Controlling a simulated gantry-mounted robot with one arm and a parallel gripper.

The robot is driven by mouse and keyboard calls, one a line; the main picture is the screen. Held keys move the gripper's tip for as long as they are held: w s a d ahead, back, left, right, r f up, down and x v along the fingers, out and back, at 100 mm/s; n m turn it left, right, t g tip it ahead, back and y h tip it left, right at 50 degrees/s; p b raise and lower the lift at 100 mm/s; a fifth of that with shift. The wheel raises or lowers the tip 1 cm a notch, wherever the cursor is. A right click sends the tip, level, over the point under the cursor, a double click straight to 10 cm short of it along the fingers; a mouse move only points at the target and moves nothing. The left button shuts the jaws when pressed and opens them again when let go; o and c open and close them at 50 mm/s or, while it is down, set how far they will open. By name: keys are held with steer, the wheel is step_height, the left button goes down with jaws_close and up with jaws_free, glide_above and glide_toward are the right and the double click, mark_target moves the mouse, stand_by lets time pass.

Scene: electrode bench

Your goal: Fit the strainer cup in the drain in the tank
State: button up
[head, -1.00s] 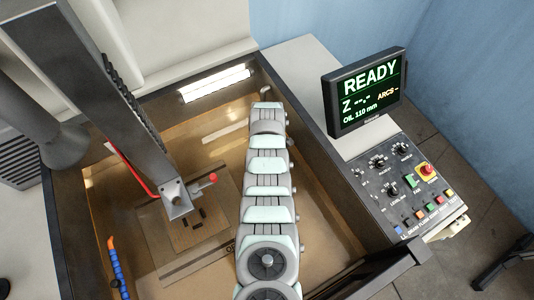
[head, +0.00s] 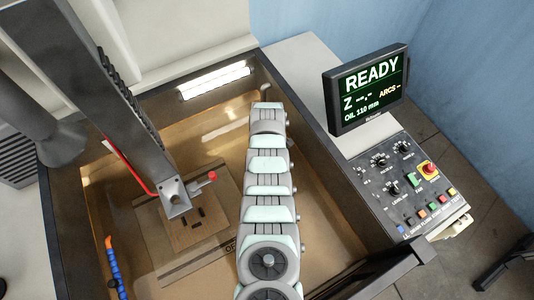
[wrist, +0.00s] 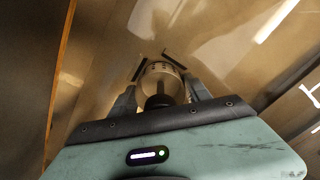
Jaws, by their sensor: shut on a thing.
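In the wrist view my gripper (wrist: 160,102) is shut on the strainer cup (wrist: 161,79), a pale metal cup with small holes near its far rim and a dark knob towards me. One finger is on each side of it. The cup is over the brownish, oil-wet tank floor, with dark bars just beyond its rim. I cannot tell whether it touches the floor, and the drain opening is not clearly visible. In the head view my grey and pale green arm reaches into the tank (head: 312,185) and hides the cup and gripper.
A metal column with a clamp (head: 174,197) and red-tipped lever (head: 212,176) stands left of my arm, above a plate (head: 160,238). A blue and orange hose (head: 115,268) is at the left wall. A monitor (head: 366,88) reading READY and a control panel (head: 415,190) stand right, outside the tank.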

steer(key=shift+f, duration=0.35)
steer(key=o, duration=1.6)
steer(key=shift+o, duration=0.3)
steer(key=o, duration=0.4)
steer(key=shift+r+p, duration=2.15)
steer(key=shift+r, duration=0.85)
